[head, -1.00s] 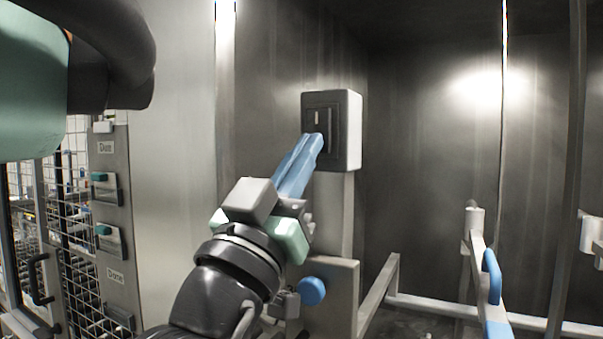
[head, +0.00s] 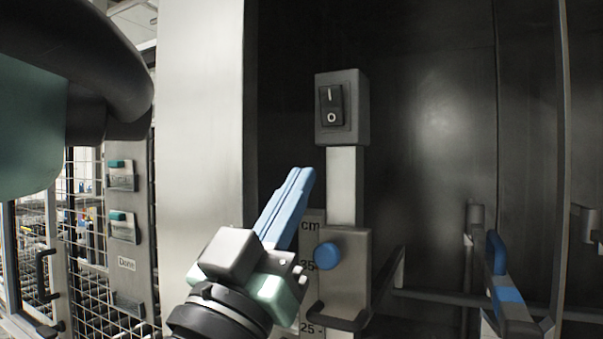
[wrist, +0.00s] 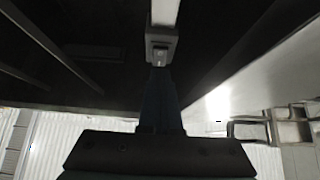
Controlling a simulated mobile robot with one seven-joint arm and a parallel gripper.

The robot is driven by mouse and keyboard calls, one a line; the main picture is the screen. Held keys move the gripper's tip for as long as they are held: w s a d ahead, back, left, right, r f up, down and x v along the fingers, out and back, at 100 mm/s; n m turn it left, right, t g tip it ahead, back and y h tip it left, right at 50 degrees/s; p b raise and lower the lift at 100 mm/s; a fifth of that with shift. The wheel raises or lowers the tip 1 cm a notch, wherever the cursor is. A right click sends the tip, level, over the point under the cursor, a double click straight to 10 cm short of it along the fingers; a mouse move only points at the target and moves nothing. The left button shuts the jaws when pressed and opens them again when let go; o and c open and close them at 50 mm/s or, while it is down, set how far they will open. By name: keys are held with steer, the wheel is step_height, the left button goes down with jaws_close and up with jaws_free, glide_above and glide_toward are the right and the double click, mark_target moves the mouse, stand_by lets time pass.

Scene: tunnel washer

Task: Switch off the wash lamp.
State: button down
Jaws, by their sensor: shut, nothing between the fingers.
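The lamp switch (head: 332,105) is a black rocker marked I and O on a grey box (head: 358,110) atop a pale post. The back wall behind it is dim, with only a faint sheen. My gripper (head: 304,172), with blue fingers, is shut and empty. In the head view its tips are below and left of the switch box, apart from it. In the wrist view the box with the switch (wrist: 160,51) is small, beyond the dark fingers (wrist: 160,72).
A blue knob (head: 327,256) sits on a bracket below the post, beside a cm scale. A steel panel (head: 205,130) stands at left, with a wire mesh door beyond. A rail with a blue handle (head: 497,262) is at right.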

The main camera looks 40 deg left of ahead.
steer(key=d+r+m+t+h, duration=0.1)
steer(key=d+m+t+h, duration=0.2)
steer(key=d, duration=2.4)
steer(key=h, duration=0.5)
steer(key=shift+m+b, duration=0.3)
steer(key=shift+b, duration=0.1)
steer(key=shift+s+d, duration=0.15)
steer(key=shift+d, duration=0.05)
